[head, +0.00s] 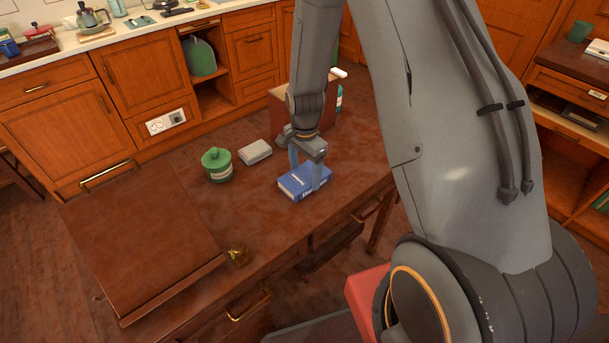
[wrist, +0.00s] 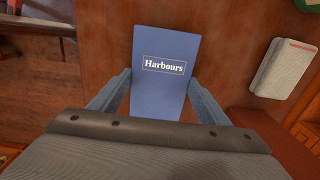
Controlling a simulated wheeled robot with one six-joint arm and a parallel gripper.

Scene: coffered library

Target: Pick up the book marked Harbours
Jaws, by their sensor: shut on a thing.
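The blue book marked Harbours (wrist: 164,62) lies between the two fingers of my gripper in the wrist view, its title readable in a thin frame. In the head view the same blue book (head: 299,183) is at the desk top, with pale page edges on its near side. My gripper (head: 308,176) points down from above and is shut on the book, one finger on each side. I cannot tell whether the book touches the desk or is slightly above it. The lower end of the book is hidden by my gripper in the wrist view.

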